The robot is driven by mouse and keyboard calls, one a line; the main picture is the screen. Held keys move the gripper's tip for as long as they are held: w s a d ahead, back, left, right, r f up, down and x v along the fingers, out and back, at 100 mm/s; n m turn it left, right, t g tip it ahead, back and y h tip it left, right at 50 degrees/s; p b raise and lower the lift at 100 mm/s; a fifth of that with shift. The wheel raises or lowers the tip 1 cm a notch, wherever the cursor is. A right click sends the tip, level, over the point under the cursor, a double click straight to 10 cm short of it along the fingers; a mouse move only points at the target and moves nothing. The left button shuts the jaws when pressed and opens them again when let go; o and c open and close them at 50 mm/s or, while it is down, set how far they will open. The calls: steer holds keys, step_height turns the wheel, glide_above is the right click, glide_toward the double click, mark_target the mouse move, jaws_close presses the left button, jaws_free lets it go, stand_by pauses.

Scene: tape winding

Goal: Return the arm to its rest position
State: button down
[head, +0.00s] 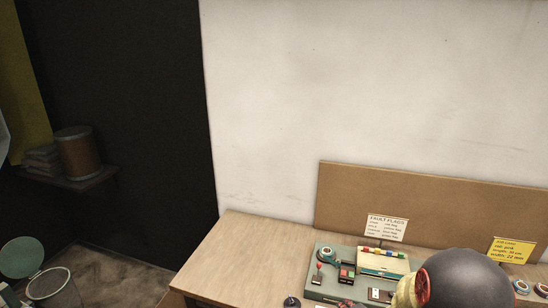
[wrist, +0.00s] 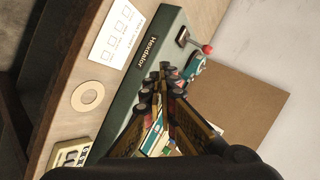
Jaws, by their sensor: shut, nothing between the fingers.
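My gripper (wrist: 157,84) shows in the wrist view, its dark and yellow fingers brought together with nothing seen between them. It is over the green-grey winding machine (wrist: 134,80), which has a red-knobbed lever (wrist: 206,49). In the head view the machine (head: 325,260) sits on the wooden bench (head: 235,255). A dark rounded part of my arm, with red and yellow beside it, covers the machine's right side there. My fingertips cannot be made out in the head view. The gripper hides part of the machine in the wrist view.
A brown board (head: 345,195) stands along the bench's back, with a white fault-flags card (head: 386,228) and a yellow card (head: 511,250) before it. Rolls (head: 521,287) lie at the right. A bin (head: 62,290) stands at lower left. The bench's left end is clear.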

steer(key=s+d+r+n+g+h+b, duration=0.15)
steer(key=s+n+g, duration=0.25)
steer(key=s, duration=0.4)
steer(key=s+d+r+n+g+h, duration=0.1)
steer(key=s+d+r+n+g, duration=0.2)
steer(key=s, duration=0.4)
steer(key=s+a+r+n+t+b, duration=0.1)
steer(key=s+a+r+n+b, duration=0.2)
steer(key=s+a+r, duration=0.2)
steer(key=s+a+r+n+t+y+b, duration=0.1)
steer(key=s+a+r+n+b, duration=0.2)
steer(key=s+r, duration=0.9)
steer(key=a+r+b, duration=0.1)
steer(key=a+r, duration=0.1)
steer(key=a, duration=0.1)
steer(key=shift+r+n, duration=0.3)
steer(key=shift+r, duration=0.05)
steer(key=c, duration=2.6)
jaws_free()
steer(key=shift+a, duration=0.1)
